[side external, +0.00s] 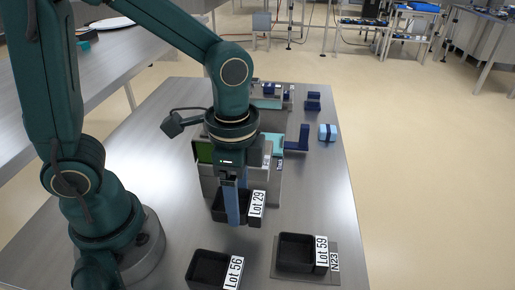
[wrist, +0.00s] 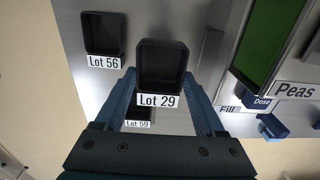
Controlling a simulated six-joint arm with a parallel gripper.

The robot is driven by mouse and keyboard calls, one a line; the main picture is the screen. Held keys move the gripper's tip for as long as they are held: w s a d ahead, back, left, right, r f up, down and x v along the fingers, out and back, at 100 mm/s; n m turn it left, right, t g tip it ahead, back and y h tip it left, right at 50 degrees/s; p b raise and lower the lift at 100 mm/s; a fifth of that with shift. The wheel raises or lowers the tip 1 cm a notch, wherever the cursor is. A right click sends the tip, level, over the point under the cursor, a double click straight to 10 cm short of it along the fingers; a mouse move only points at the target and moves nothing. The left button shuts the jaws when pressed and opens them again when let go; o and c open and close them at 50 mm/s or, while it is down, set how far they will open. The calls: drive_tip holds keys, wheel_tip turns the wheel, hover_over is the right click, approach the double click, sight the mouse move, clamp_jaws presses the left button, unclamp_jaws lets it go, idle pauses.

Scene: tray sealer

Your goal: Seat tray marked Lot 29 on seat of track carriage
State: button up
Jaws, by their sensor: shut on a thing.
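The black tray marked Lot 29 (side external: 246,213) is between the blue fingers of my gripper (side external: 232,212) in the side view, with its white label facing right. It also shows in the wrist view (wrist: 163,62), empty and roughly level, with a finger on either side. My gripper is shut on this tray. The tray looks larger than the others in the wrist view and appears raised off the table. I cannot clearly pick out the track carriage or its seat; my arm and gripper cover part of the machine in the side view.
A tray marked Lot 56 (side external: 209,265) stands at the front. A tray marked Lot 59 (side external: 297,250) stands on a grey plate marked N23 (side external: 300,276). The machine's green panel (wrist: 270,42), Peas label (wrist: 295,91) and blue Dose block (wrist: 271,126) are close on the right in the wrist view.

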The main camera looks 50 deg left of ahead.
sight(241, 198)
drive_tip(key=shift+n, duration=0.3)
drive_tip(key=r, duration=0.4)
drive_tip(key=shift+w, duration=0.35)
drive_tip(key=w+a+r+n, duration=0.2)
drive_tip(key=w+a, duration=0.2)
drive_tip(key=w, duration=0.3)
drive_tip(key=w+a+r+n, duration=0.2)
drive_tip(key=w+a+r, duration=0.1)
drive_tip(key=w+a, duration=0.3)
drive_tip(key=w+a+f+m, duration=0.4)
drive_tip(key=w+a+f, duration=0.1)
drive_tip(key=a, duration=0.3)
drive_tip(key=shift+w+d+f, duration=0.1)
drive_tip(key=shift+f, duration=3.65)
drive_tip(key=shift+f, duration=0.2)
drive_tip(key=o, duration=1.4)
